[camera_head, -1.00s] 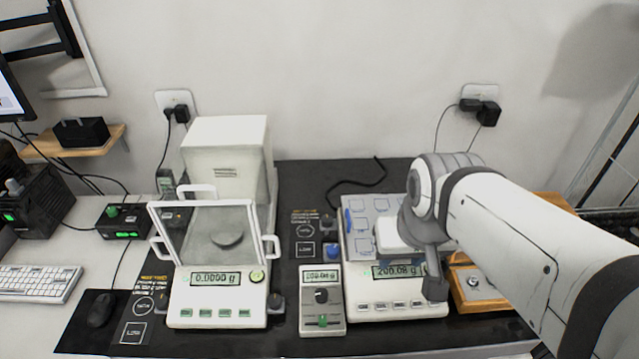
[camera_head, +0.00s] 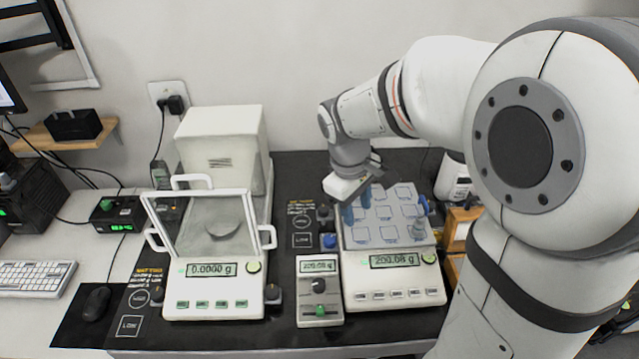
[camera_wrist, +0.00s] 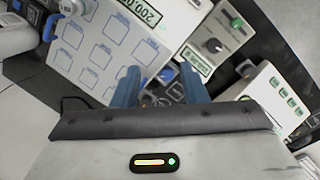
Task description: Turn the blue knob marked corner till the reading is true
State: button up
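My gripper (camera_head: 356,208) is over the back left of the right-hand balance (camera_head: 395,283). Its two blue fingers are apart with nothing between them; they also show in the wrist view (camera_wrist: 159,88). A blue knob (camera_head: 330,241) stands left of that balance, behind the small control box (camera_head: 319,292); what looks like the same knob shows beyond the fingers in the wrist view (camera_wrist: 167,74). Another blue knob (camera_head: 423,205) is at the balance's right side. A left-side one may be hidden by my gripper. I cannot read any knob's marking. The balance display (camera_head: 397,261) reads 200.08 g.
A small metal weight (camera_head: 418,229) stands at the pan's front right corner. The glass-fronted balance (camera_head: 212,285) reading 0.0000 g stands to the left. A wooden box (camera_head: 458,226) is on the right.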

aim_at(329, 239)
jog(key=w+a+f+n+g+h, duration=0.1)
jog(key=w+a+f+n+h, duration=0.1)
jog(key=w+a+f+n, duration=0.75)
jog(key=d+f, duration=0.1)
jog(key=f, duration=0.2)
jog(key=s+d+f+m, duration=0.1)
jog(key=d+f, duration=0.1)
jog(key=f, duration=0.1)
jog(key=s+d+f+m, duration=0.1)
jog(key=f, duration=0.2)
jog(key=shift+d, duration=0.2)
jog(key=c, duration=0.7)
jog(key=n+t, duration=0.1)
jog(key=n, duration=0.3)
jog(key=shift+s+r+n+t+b, duration=0.1)
jog(key=shift+n+t+b, duration=0.15)
jog(key=shift+t+b, duration=0.15)
jog(key=o, duration=0.7)
